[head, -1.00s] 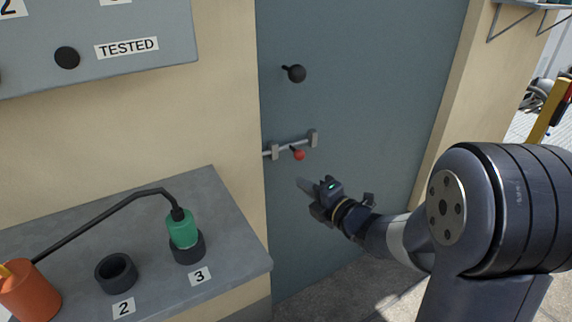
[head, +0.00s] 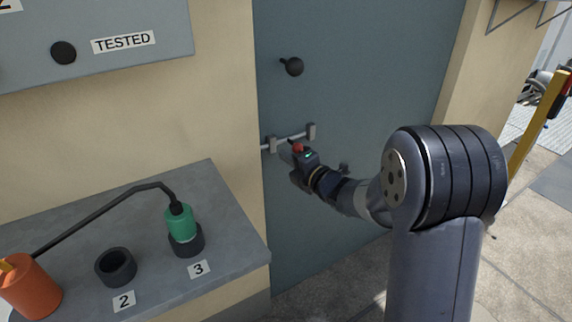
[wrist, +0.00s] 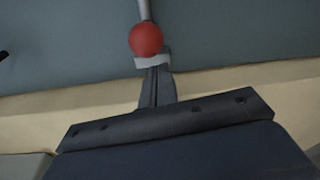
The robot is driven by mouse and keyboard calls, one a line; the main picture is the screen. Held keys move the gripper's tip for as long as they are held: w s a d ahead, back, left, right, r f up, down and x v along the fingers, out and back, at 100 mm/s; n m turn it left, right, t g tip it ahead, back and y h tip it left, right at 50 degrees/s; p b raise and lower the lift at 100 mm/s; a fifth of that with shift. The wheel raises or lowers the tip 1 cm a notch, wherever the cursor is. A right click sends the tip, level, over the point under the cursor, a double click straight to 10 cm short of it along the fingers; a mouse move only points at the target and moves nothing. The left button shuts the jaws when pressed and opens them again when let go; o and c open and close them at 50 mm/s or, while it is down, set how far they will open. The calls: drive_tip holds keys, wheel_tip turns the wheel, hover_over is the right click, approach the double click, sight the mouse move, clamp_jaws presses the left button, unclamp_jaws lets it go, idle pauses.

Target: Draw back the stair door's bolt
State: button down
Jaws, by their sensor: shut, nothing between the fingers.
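The stair door (head: 345,75) is blue-grey and stands shut in its frame. Its bolt (head: 291,136) is a thin pale rod running through two grey brackets near the door's left edge. A red knob (head: 298,147) sits on the rod between the brackets. The gripper also shows in the wrist view (wrist: 156,78).
At left, a grey bench (head: 130,215) holds a green plug (head: 181,222) in a black socket, an empty socket (head: 116,267) and an orange cylinder (head: 31,287). A grey panel hangs above it. A yellow post (head: 540,125) stands at right.

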drive_tip(key=shift+w+d+r, duration=0.1)
drive_tip(key=shift+w+d, duration=0.15)
drive_tip(key=shift+d, duration=0.4)
drive_tip(key=w+d, duration=0.1)
drive_tip(key=d, duration=0.1)
drive_tip(key=w+d, duration=0.1)
drive_tip(key=shift+w+d, duration=0.3)
drive_tip(key=shift+d, duration=0.05)
